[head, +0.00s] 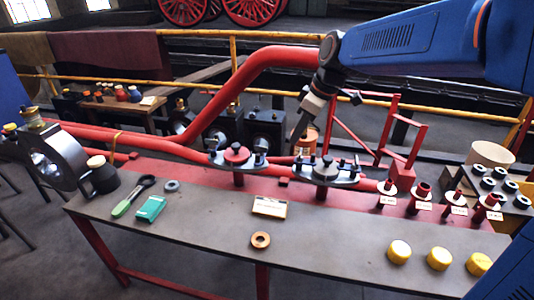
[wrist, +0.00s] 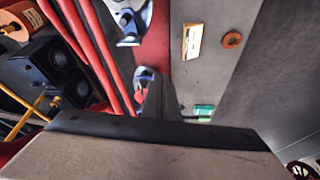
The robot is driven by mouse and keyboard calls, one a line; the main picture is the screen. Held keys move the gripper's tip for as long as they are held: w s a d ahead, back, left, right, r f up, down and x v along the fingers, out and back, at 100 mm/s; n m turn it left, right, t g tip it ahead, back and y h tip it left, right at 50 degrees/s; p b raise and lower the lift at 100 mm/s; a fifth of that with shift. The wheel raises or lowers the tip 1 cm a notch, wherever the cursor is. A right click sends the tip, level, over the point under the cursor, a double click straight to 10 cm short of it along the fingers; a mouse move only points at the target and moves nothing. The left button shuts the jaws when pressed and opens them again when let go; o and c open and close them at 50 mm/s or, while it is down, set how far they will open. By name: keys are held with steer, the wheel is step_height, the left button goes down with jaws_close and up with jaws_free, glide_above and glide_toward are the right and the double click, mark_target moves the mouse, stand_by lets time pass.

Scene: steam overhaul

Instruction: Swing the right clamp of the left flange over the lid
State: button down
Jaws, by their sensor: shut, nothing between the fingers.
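The left flange (head: 238,168) stands on a red post at the back edge of the bench, with a red lid (head: 236,154) at its middle. Its right clamp (head: 261,150) is a small dark and grey piece on the right side; whether it lies over the lid is too small to tell. My gripper (head: 293,140) is shut and empty, pointing down above the gap between the two flanges, to the right of that clamp. In the wrist view my finger (wrist: 161,100) hides much of the left flange (wrist: 144,76). Contact with the clamp cannot be told.
The right flange (head: 326,172) with a grey lid stands close to the right. A thick red pipe (head: 235,90) rises behind. A labelled box (head: 270,207), a copper ring (head: 260,240) and yellow caps (head: 399,251) lie on the bench (head: 200,230). Its front middle is mostly clear.

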steer(key=shift+w+a+f+n, duration=0.15)
steer(key=shift+w+a, duration=0.15)
steer(key=shift+a, duration=0.15)
steer(key=shift+w+a+n, duration=0.15)
steer(key=shift+w+a, duration=0.1)
steer(key=shift+a, duration=0.15)
steer(key=shift+f, duration=0.1)
steer(key=w+a+f, duration=0.2)
steer(key=a+f, duration=0.5)
steer(key=f, duration=0.2)
steer(key=shift+w, duration=0.35)
